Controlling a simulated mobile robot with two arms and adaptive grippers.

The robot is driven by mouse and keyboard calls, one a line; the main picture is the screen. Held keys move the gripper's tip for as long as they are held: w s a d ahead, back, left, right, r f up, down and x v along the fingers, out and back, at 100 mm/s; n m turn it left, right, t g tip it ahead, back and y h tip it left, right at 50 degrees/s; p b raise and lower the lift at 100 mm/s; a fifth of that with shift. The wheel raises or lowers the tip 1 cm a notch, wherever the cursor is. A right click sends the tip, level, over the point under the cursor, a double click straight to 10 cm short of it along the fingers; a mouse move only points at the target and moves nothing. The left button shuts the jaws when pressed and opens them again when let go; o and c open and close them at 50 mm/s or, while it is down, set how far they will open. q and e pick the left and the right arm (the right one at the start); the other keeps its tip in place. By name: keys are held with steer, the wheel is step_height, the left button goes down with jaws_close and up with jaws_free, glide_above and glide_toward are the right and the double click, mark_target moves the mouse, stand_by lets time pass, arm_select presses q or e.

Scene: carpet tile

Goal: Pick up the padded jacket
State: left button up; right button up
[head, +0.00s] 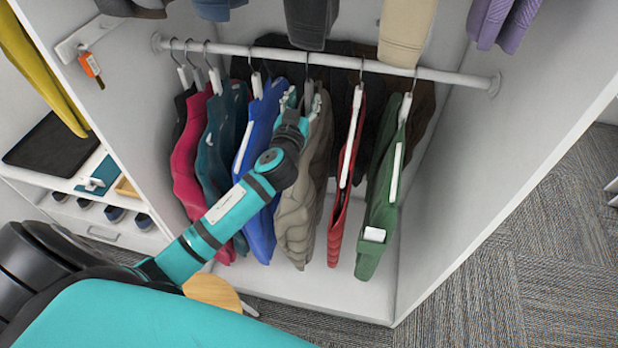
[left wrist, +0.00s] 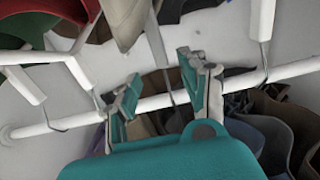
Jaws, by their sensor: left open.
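A taupe garment with padded-looking panels (head: 298,218) hangs on a hanger from the rail, between a blue and a red garment; I take it for the padded jacket. My left gripper (head: 297,97) is at its shoulder, near the hanger, and hides part of its top. In the left wrist view the two fingers of my left gripper (left wrist: 160,88) are apart, with a thin hanger part between them. A pale beige garment (left wrist: 124,22) shows beyond the fingers. Whether a finger touches the jacket I cannot tell. My right gripper is not seen.
A white rail (head: 330,61) crosses the wardrobe. Crimson (head: 187,165), teal, blue (head: 259,225), red (head: 345,195) and green (head: 378,205) garments hang close on both sides. More clothes hang above. A small round wooden top (head: 211,291) stands at front left.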

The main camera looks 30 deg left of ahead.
mark_target(308, 87)
arm_select(q)
steer(key=shift+p+x, duration=0.7)
steer(key=shift+x, duration=2.25)
steer(key=shift+a+f, duration=0.15)
jaws_close()
